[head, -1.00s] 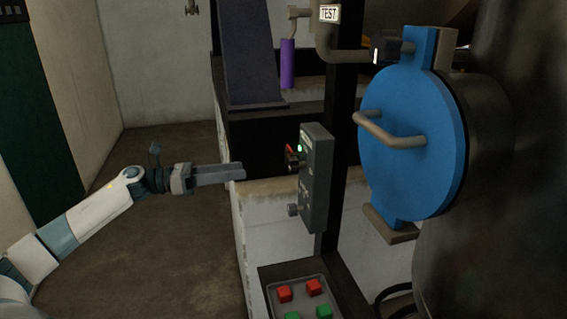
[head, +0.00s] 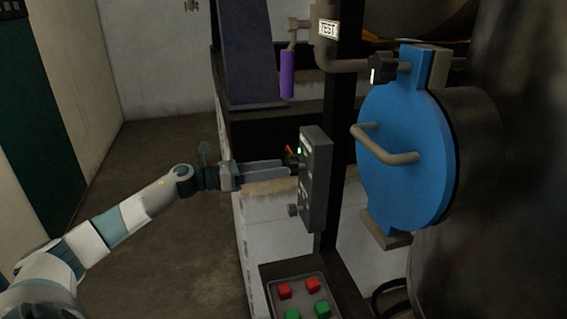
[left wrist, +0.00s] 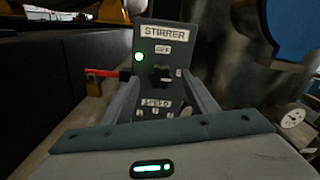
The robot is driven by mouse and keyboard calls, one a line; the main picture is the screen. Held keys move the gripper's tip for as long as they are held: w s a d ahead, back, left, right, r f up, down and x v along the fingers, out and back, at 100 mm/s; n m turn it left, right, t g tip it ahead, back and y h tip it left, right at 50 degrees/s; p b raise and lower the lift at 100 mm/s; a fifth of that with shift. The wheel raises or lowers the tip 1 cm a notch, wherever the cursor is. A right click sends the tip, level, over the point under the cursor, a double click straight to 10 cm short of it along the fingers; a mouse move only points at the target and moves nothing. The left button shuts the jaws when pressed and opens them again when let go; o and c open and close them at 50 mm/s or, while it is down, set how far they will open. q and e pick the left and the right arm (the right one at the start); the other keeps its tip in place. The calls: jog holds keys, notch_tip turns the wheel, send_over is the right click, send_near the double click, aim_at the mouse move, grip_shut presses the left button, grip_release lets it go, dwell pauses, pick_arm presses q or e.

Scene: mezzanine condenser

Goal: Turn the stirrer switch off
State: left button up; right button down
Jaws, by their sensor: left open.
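The stirrer box (head: 316,180) is a grey panel on a dark post; it fills the middle of the left wrist view, labelled STIRRER (left wrist: 164,32). Its switch is a black knob (left wrist: 162,76) below a small label that seems to read OFF. The knob's exact pointing direction is hard to tell. A green lamp (left wrist: 139,57) is lit at its upper left. My left gripper (head: 288,167) is open, its fingertips close in front of the panel. In the left wrist view its fingers (left wrist: 164,92) lie either side of the knob; contact is not clear. My right gripper is out of view.
A lower speed knob (head: 293,210) sits under the switch. A red lever (left wrist: 102,73) with a brass padlock (left wrist: 93,86) is left of the panel. A blue round hatch (head: 405,150) stands right. Red and green buttons (head: 285,291) sit below. The floor left is clear.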

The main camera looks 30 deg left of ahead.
aim_at(293, 168)
pick_arm(q)
jog(key=shift+p+x, duration=0.45)
jog(key=shift+x, duration=0.95)
jog(key=c, duration=1.1)
